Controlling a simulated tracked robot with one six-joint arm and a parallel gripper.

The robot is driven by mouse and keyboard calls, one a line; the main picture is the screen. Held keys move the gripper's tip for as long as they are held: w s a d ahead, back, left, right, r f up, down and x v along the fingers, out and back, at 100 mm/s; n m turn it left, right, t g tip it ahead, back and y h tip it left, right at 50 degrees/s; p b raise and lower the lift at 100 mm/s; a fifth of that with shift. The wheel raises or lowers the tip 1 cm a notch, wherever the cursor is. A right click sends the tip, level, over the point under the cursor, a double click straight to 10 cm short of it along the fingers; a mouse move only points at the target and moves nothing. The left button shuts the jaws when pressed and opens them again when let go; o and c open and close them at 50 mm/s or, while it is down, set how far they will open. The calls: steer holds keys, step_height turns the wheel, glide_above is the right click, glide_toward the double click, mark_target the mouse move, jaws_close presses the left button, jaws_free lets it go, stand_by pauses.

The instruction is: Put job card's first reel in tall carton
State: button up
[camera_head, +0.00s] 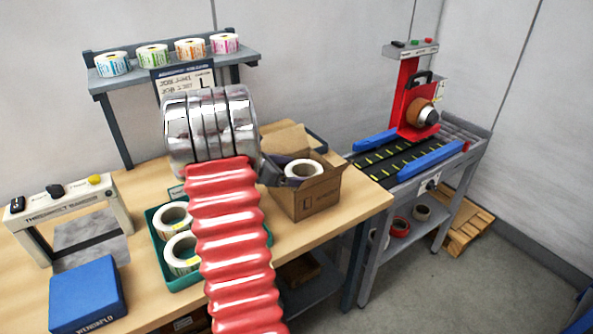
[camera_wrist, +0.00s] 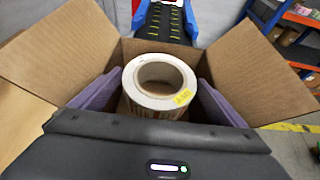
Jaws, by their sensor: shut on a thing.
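An open brown carton (camera_head: 312,200) stands on the bench, right of my arm; its flaps and walls fill much of the wrist view (camera_wrist: 262,70). A white label reel (camera_head: 303,170) with a yellow tag is upright in the carton mouth, its cored end up (camera_wrist: 160,75). My gripper (camera_wrist: 160,100) is shut on this reel, with a purple jaw on each side, inside the carton walls. Whether the reel touches the carton floor is hidden. The job card (camera_head: 187,82) stands at the back of the bench, partly behind my arm; its text is not readable.
A teal tray (camera_head: 158,268) holds white reels, partly hidden by my arm. A rack (camera_head: 175,66) carries several coloured reels. A grey frame device (camera_head: 75,215) and blue box (camera_head: 88,295) stand left. A red machine with black conveyor (camera_head: 390,160) stands right, beyond the bench edge.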

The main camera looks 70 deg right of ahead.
steer(key=shift+f, duration=0.6)
steer(key=o, duration=1)
steer(key=shift+r, duration=0.5)
steer(key=v, duration=1.2)
steer(key=shift+r, duration=0.1)
